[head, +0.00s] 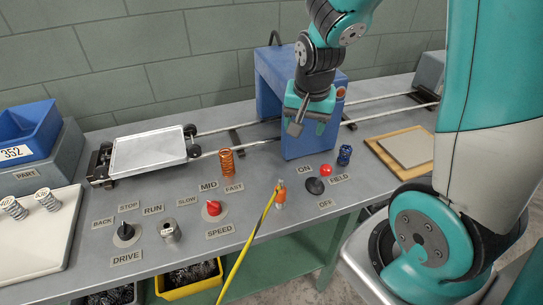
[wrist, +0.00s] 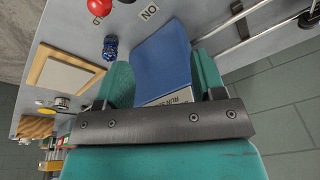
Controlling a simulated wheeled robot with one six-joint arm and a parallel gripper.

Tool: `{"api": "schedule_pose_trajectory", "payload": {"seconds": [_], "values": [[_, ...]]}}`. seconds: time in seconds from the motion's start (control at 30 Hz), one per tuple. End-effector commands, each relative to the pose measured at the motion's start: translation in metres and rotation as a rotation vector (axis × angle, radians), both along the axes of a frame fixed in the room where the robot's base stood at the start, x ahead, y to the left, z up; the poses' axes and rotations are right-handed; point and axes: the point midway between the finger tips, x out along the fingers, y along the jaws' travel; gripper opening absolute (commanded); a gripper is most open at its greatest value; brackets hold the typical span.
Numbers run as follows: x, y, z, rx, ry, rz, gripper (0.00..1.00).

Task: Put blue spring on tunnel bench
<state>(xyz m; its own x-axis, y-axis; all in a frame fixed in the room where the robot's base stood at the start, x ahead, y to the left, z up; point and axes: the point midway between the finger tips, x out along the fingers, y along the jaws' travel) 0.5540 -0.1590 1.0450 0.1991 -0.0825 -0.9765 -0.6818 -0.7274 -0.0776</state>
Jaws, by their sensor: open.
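The blue spring (head: 344,155) is small and stands on the grey bench (head: 270,205), right of the blue tunnel's near foot and close to the red FIELD button. It also shows in the wrist view (wrist: 110,46), at the upper left. The blue tunnel (head: 277,80) is an arch standing over the rails on this bench. My gripper (head: 308,118) is open and empty, in front of the tunnel and well above the bench. It is up and to the left of the blue spring, apart from it. In the wrist view the tunnel (wrist: 160,60) shows between its fingers.
An orange spring (head: 226,162) stands behind the MID and FAST labels. A flat cart (head: 147,153) sits on the rails at left. A red button (head: 326,170), a black knob (head: 315,186) and a board with a grey pad (head: 405,148) lie around the blue spring. A yellow-black pole (head: 248,245) rises in front.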

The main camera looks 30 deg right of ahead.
Motion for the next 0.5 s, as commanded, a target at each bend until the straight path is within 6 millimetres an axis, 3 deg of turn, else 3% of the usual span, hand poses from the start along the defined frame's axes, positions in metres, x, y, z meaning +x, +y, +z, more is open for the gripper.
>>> {"api": "schedule_pose_trajectory", "payload": {"seconds": [0.03, 0.1, 0.2, 0.33, 0.5], "values": [[-0.009, 0.043, 0.021, 0.05, -0.008, 0.195, 0.62], [-0.034, 0.098, 0.046, 0.114, -0.006, 0.487, 0.62], [-0.08, 0.156, 0.075, 0.179, -0.011, 0.879, 0.62], [-0.131, 0.193, 0.097, 0.221, -0.022, 1.24, 0.62], [-0.156, 0.205, 0.105, 0.235, -0.025, 1.403, 0.62]]}}
